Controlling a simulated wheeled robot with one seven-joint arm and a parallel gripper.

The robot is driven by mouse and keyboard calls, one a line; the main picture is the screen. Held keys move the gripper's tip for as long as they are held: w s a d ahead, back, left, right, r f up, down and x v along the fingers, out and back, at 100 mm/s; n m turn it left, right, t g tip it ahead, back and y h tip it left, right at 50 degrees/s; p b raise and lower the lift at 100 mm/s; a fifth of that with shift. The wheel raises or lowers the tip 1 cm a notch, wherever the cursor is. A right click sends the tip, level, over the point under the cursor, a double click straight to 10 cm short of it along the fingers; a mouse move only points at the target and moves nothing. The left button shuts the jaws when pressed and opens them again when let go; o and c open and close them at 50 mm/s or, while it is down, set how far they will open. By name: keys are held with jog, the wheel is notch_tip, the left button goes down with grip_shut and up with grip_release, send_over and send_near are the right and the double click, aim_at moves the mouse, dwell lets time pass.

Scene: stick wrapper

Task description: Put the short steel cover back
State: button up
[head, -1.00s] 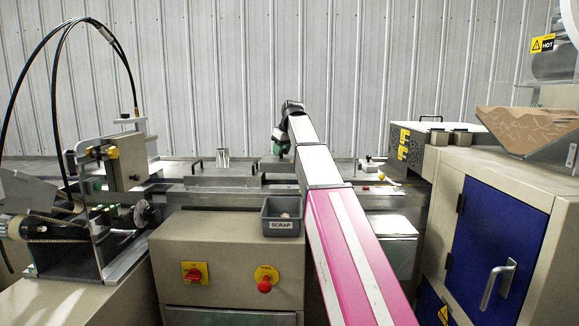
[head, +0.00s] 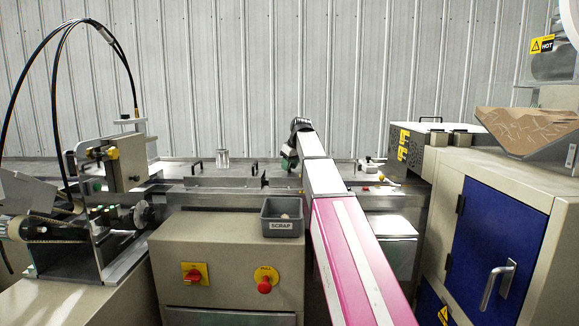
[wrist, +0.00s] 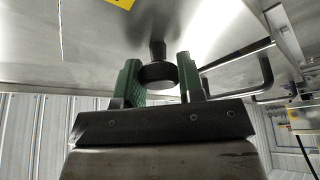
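In the wrist view my gripper (wrist: 160,82) has its two green fingers apart, on either side of a round black knob (wrist: 158,74). The knob stands on a short stem on a bright steel surface; contact with the fingers is hard to judge. I cannot tell whether this surface is the short steel cover. In the head view my gripper (head: 289,160) is low over the machine bed, right of a long steel cover (head: 225,182). My arm hides the bed behind it.
A black bar handle (wrist: 262,82) is beside the gripper in the wrist view. The grey scrap bin (head: 283,226) sits in front of the bed. A beige cabinet with a blue door (head: 492,245) stands right. Left is a unit with black hoses (head: 55,105).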

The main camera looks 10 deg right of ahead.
jog(key=o, duration=0.4)
jog(key=shift+r, duration=0.1)
jog(key=v, duration=1.1)
jog(key=shift+s+r, duration=0.1)
jog(key=shift+r, duration=0.3)
